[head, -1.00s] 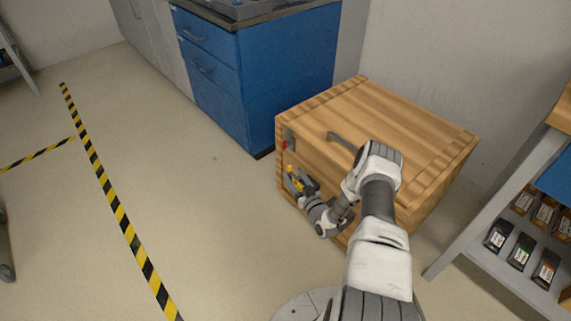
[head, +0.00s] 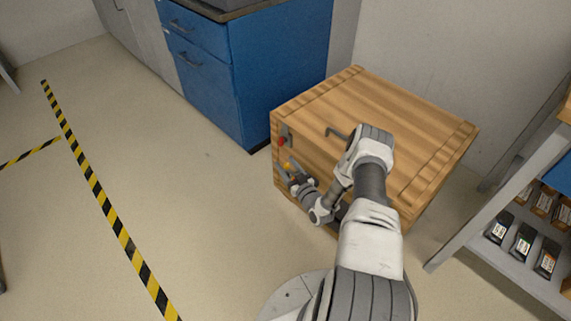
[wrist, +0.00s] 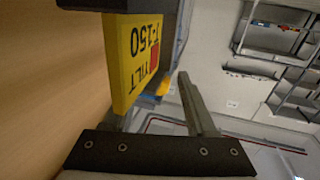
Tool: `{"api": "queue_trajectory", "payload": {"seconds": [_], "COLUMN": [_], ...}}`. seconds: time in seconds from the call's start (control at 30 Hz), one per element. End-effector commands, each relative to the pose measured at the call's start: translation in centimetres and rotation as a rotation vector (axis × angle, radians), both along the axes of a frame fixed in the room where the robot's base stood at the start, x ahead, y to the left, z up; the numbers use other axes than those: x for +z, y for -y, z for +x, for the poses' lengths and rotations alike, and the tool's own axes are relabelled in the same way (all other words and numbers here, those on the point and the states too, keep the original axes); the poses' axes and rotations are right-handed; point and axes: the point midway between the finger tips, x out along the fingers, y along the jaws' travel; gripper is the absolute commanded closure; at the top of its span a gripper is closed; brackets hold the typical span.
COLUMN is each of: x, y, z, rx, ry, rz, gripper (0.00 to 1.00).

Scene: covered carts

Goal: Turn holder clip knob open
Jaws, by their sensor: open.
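A small red part (head: 282,142), which looks like the holder clip knob, sits on a grey bracket at the upper left of the wooden crate's (head: 380,95) front face. Its turn position is too small to tell. My gripper (head: 286,172) is just below it, close to the crate's front face, with its jaws open. A yellow part (head: 289,166) shows by the fingertips. In the wrist view, a yellow tag (wrist: 135,60) marked "TILT T-150" with a red square stands at my open fingers (wrist: 160,100), beside the wood. A dark part (wrist: 110,5) crosses above the tag.
The crate has a dark handle (head: 336,132) near its top front edge; my arm covers part of its front. A blue cabinet (head: 245,80) stands behind left. A grey shelf (head: 480,245) with small boxes stands right. Floor to the left is clear, with striped tape (head: 100,200).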

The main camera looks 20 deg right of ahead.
Motion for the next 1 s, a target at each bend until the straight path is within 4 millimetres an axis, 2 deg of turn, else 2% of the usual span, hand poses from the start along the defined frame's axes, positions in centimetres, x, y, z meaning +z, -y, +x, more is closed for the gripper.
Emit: {"api": "queue_trajectory", "payload": {"seconds": [0.17,0.2,0.5,1.0], "x": [0.01,0.01,0.01,0.05], "y": [0.01,0.01,0.01,-0.08], "z": [0.0,0.0,0.01,0.01], "rx": [0.0,0.0,0.0,-0.055], "ry": [0.0,0.0,0.0,0.0], "rz": [0.0,0.0,0.0,0.002], "gripper": [0.44,0.47,1.0,1.0]}}
